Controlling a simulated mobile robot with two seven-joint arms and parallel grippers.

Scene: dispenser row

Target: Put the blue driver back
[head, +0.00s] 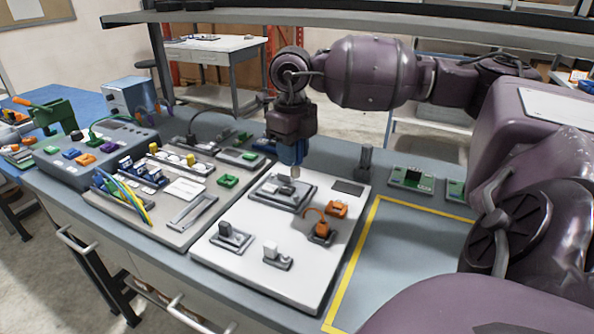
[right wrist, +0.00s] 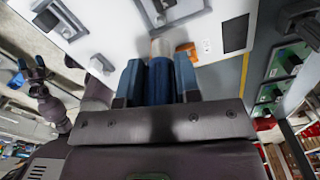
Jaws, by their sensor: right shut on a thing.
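My right gripper (head: 291,152) points down above the white panel and is shut on the blue driver. The driver (right wrist: 160,82) sits upright between the fingers, with a pale metal tip at its lower end. In the head view the tip (head: 295,172) is over the grey raised fixture (head: 268,194) on the white panel; I cannot tell if it touches. My left gripper is outside the head view. It shows small at the left of the right wrist view (right wrist: 30,72), with its fingers apart and nothing seen between them.
The white panel (head: 225,258) also carries an orange clamp-like part (head: 320,230), an orange block (head: 337,209) and small grey fixtures. A dark upright post (head: 366,160) and green boards (head: 411,179) stand behind. The yellow-outlined area (head: 400,240) at right is clear. A grey button console (head: 90,152) stands left.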

